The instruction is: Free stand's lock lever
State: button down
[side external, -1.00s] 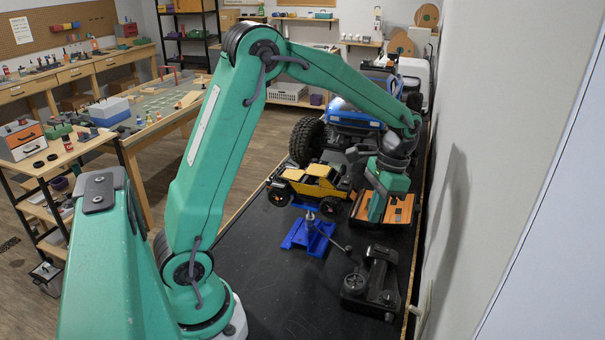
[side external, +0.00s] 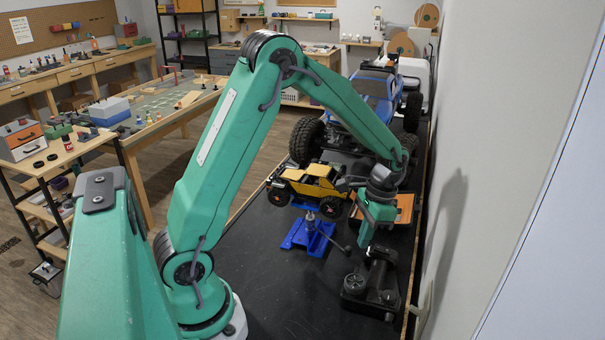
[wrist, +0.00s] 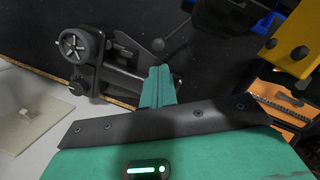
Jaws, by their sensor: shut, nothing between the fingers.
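The blue stand (side external: 308,234) sits on the black bench top, with a yellow crawler (side external: 315,182) on or just behind it. A thin lever (side external: 340,245) with a dark knob reaches from the stand's post toward the right. My gripper (side external: 363,243) is shut and empty, just right of the lever's end and close above the black device. Whether it touches the lever is hard to tell. In the wrist view my gripper (wrist: 157,88) is shut, with a corner of the blue stand (wrist: 262,14) at the top and part of the yellow crawler (wrist: 292,40) at right.
A black device with a round knob (side external: 372,283) stands at the bench's front right. An orange tray (side external: 404,208) lies behind my gripper. A large blue crawler (side external: 350,115) stands farther back. A wall runs along the right. The bench left of the stand is clear.

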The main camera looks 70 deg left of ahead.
jog(key=shift+x, duration=1.4)
jog(key=shift+s, duration=0.1)
jog(key=shift+s+d, duration=0.2)
jog(key=shift+s, duration=0.4)
jog(key=shift+r, duration=0.1)
jog(key=v, duration=1)
jog(key=shift+d, duration=0.4)
